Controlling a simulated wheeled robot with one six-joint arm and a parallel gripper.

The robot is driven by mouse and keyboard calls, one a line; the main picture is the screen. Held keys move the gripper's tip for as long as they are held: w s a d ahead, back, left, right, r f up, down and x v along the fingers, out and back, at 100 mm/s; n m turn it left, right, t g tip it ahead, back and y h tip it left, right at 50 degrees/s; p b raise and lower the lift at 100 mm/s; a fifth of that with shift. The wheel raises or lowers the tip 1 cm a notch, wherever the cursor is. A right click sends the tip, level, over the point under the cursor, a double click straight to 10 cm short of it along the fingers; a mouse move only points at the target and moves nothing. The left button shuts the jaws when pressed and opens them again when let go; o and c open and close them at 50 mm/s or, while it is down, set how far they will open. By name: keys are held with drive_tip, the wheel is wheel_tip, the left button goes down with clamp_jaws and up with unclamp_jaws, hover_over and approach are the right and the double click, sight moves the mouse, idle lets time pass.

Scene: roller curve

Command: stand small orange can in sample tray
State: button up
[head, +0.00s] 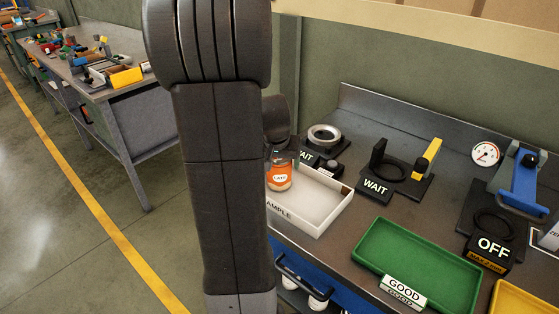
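The small orange can (279,178), with a white label, appears upright at the left end of the white sample tray (322,204). I cannot tell whether it rests on the tray floor or hangs just above it. My gripper (284,157) is at the top of the can, pointing down. Its fingers are mostly hidden behind my own arm, so its opening does not show. My arm also covers the tray's left part.
Behind the tray stand a ring fixture (324,135) and a WAIT station (376,190). A green GOOD tray (420,265) lies to the right, with an OFF station (490,245) beyond it. A blue drawer with a handle is below the bench edge.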

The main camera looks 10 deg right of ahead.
drive_tip(key=shift+o, duration=0.5)
drive_tip(key=shift+r, duration=0.1)
drive_tip(key=shift+r, duration=0.15)
drive_tip(key=v, duration=1.1)
drive_tip(key=shift+r, duration=0.4)
